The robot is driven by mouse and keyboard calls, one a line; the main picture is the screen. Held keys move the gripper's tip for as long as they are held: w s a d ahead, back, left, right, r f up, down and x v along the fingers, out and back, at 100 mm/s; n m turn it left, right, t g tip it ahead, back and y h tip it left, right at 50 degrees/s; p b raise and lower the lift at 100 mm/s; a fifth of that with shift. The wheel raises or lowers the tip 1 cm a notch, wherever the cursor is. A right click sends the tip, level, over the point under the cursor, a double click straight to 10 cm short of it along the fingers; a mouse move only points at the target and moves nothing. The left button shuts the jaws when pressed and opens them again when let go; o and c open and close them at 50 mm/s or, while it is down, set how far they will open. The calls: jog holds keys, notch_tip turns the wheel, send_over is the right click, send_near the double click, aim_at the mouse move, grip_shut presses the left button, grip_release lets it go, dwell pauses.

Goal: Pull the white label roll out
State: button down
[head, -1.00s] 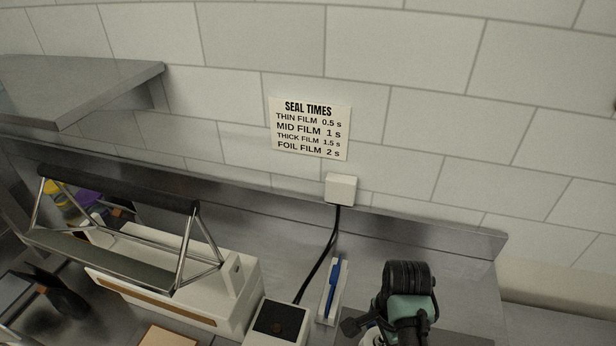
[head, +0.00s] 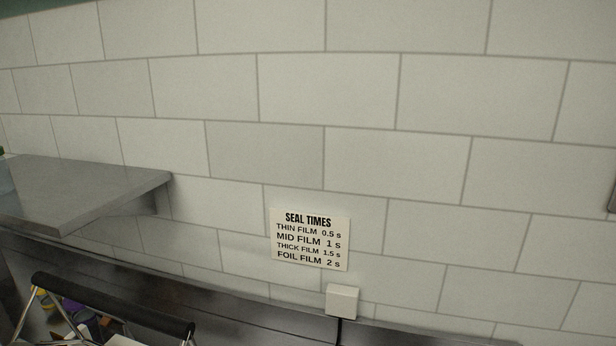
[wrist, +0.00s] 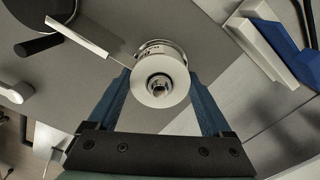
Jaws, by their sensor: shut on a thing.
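The white label roll (wrist: 165,62) is in the middle of the wrist view, seen nearly end-on, with a round metal piece in its centre. My gripper (wrist: 158,80) has a blue finger on each side of the roll and is shut on it. A grey surface lies behind the roll. I cannot tell from this view what the roll rests on or how far it is off that surface. The head view shows neither the roll nor my gripper.
In the wrist view, a white holder with a blue item (wrist: 262,45) is at upper right. In the head view, a steel shelf (head: 85,187), a seal-times sign (head: 310,240) and a white wall box (head: 342,300) show. A black padded bar (head: 110,305) is at lower left.

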jog(key=shift+r+p, duration=3.5)
jog(key=shift+p, duration=0.1)
jog(key=shift+r, duration=0.1)
notch_tip(320, 180, up, 5)
jog(key=p, duration=0.5)
jog(key=shift+c, duration=1.6)
grip_release()
grip_shut()
jog(key=shift+s, duration=0.1)
